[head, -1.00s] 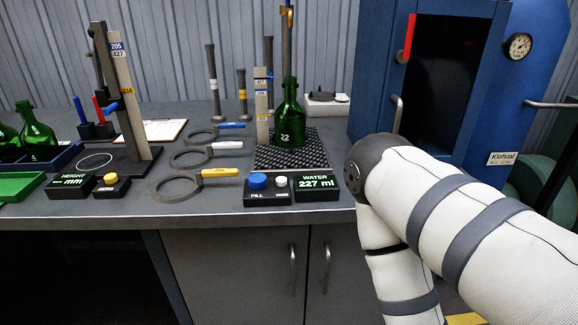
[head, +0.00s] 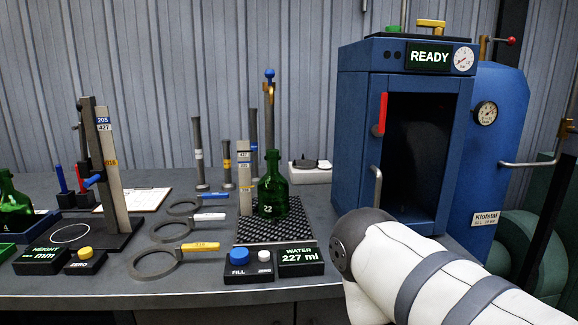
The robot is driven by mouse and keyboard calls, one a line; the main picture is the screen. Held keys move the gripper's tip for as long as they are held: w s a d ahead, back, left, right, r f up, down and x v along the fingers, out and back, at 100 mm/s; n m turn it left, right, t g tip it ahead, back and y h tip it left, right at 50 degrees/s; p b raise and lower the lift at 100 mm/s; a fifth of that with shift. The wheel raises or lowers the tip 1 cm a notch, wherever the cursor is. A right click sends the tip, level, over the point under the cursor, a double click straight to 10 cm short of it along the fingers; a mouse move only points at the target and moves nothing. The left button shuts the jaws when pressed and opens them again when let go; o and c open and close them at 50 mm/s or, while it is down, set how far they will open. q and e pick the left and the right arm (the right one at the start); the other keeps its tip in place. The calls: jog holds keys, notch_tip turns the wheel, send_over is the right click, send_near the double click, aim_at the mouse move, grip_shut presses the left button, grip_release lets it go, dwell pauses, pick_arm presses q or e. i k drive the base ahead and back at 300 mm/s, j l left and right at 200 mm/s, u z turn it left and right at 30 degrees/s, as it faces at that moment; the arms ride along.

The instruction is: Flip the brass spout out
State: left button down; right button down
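The brass spout (head: 268,89) is at the top of a thin upright post behind the green bottle numbered 22 (head: 271,196). A blue knob (head: 269,74) sits at the top of the spout. The spout's lower end appears to be above the bottle's neck, but I cannot tell whether it is directly over the opening. The bottle stands upright on a black textured mat (head: 250,231). My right arm reaches in at the lower right, and its gripper is out of the picture. My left gripper is not in view.
The fill panel (head: 248,267) and water display (head: 299,261) reading 227 ml stand in front of the mat. Ring gauges (head: 158,262) lie to the left. A blue cabinet (head: 354,120) showing READY stands open at right. A height gauge (head: 112,170) stands left.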

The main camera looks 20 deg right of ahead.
aim_at(270, 85)
jog(key=i+l, duration=0.1)
jog(key=l, duration=0.3)
jog(key=i+l, duration=0.15)
jog(key=l, duration=0.25)
jog(key=i+l+z, duration=0.1)
jog(key=l, duration=0.3)
jog(key=k+j+u, duration=0.1)
